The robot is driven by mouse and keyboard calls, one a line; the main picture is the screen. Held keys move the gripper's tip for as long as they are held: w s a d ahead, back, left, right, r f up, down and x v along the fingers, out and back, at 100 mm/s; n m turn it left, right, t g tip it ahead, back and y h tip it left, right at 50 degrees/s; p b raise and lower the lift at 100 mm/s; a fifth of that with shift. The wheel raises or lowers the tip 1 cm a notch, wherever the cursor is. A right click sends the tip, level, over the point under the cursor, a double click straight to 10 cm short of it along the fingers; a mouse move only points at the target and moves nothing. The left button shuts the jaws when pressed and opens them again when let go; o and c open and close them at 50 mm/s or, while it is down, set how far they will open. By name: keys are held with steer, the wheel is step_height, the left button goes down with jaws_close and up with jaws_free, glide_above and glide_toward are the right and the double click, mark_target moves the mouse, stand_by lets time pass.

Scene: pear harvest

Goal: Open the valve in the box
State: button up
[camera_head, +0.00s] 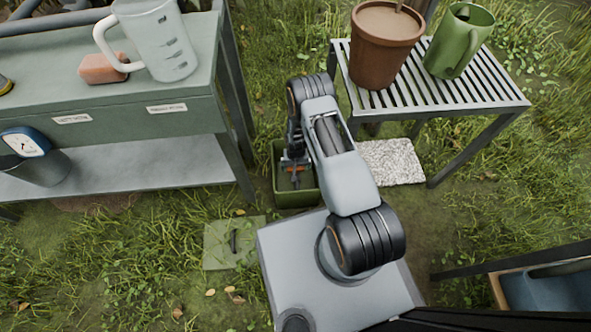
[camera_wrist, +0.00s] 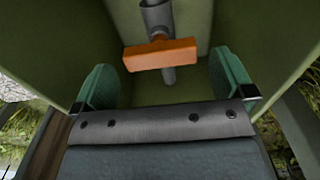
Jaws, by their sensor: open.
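A green open-topped valve box (camera_head: 297,198) sits in the grass below my arm in the head view. In the wrist view its inner walls (camera_wrist: 260,40) surround my gripper. An orange valve handle (camera_wrist: 160,54) lies crosswise on a grey vertical pipe (camera_wrist: 157,14) inside the box. A bit of the orange handle also shows in the head view (camera_head: 293,168). My gripper (camera_wrist: 165,88) is inside the box opening, its two green finger pads apart on either side of the handle. The pads do not touch the handle, and nothing is between them but open space and the valve beyond.
A square green lid (camera_head: 218,255) with a dark handle lies on the grass left of my base. A workbench (camera_head: 100,105) stands at left, with a jug (camera_head: 160,45). A slatted table (camera_head: 450,95) with a pot (camera_head: 382,50) stands at right, above a pale slab (camera_head: 392,163).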

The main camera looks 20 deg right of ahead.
steer(key=shift+f, duration=1)
steer(key=c, duration=0.8)
steer(key=shift+b, duration=0.3)
